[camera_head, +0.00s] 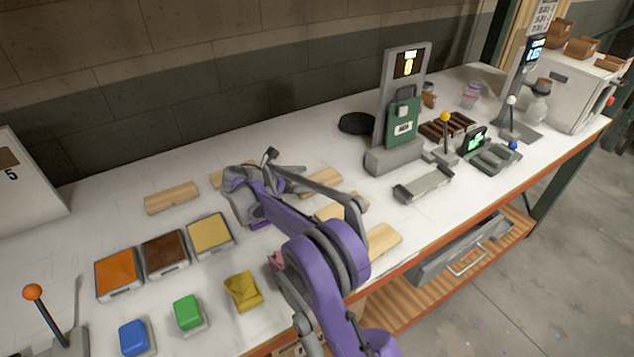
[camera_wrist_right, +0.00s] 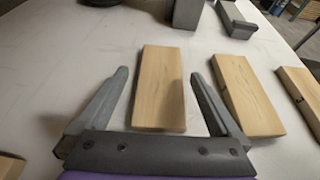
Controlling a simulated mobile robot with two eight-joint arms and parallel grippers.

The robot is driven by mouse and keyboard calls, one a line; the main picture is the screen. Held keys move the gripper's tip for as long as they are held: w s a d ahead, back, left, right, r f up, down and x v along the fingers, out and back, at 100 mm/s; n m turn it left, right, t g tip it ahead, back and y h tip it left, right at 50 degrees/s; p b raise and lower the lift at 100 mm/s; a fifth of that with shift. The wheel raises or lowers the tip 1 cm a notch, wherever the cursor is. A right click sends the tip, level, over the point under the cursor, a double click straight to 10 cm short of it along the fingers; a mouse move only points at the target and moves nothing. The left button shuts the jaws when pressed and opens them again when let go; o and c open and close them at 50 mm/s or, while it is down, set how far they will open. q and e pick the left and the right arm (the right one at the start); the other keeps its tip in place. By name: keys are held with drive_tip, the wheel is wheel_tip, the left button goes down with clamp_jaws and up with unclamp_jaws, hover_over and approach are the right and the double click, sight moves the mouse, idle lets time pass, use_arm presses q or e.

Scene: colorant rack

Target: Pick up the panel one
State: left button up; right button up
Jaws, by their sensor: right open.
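Several pale wooden panels lie flat on the white table. I cannot tell which is panel one. One wooden panel (camera_wrist_right: 160,92) shows between the fingers of my right gripper (camera_wrist_right: 160,75) in the right wrist view, and it also shows in the head view (camera_head: 322,181). A second panel (camera_wrist_right: 247,92) lies just right of the right finger, and a third (camera_wrist_right: 303,90) is at the right edge. Another panel (camera_head: 171,196) lies at the left in the head view. My right gripper (camera_head: 288,178) is open and empty; my arm partly hides some panels. My left gripper is not in view.
Orange (camera_head: 118,272), brown (camera_head: 165,253) and tan (camera_head: 211,235) square trays sit at the left front. Blue (camera_head: 134,337), green (camera_head: 188,313) and yellow (camera_head: 243,291) blocks lie nearer. A grey post (camera_head: 392,158) with a green box and a black disc (camera_head: 356,123) stand behind.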

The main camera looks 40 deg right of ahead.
sight(323, 177)
drive_tip(key=x, duration=0.5)
drive_tip(key=shift+s+f+p, duration=0.1)
drive_tip(key=shift+f+p, duration=0.15)
drive_tip(key=shift+p, duration=0.1)
drive_tip(key=c, duration=1.3)
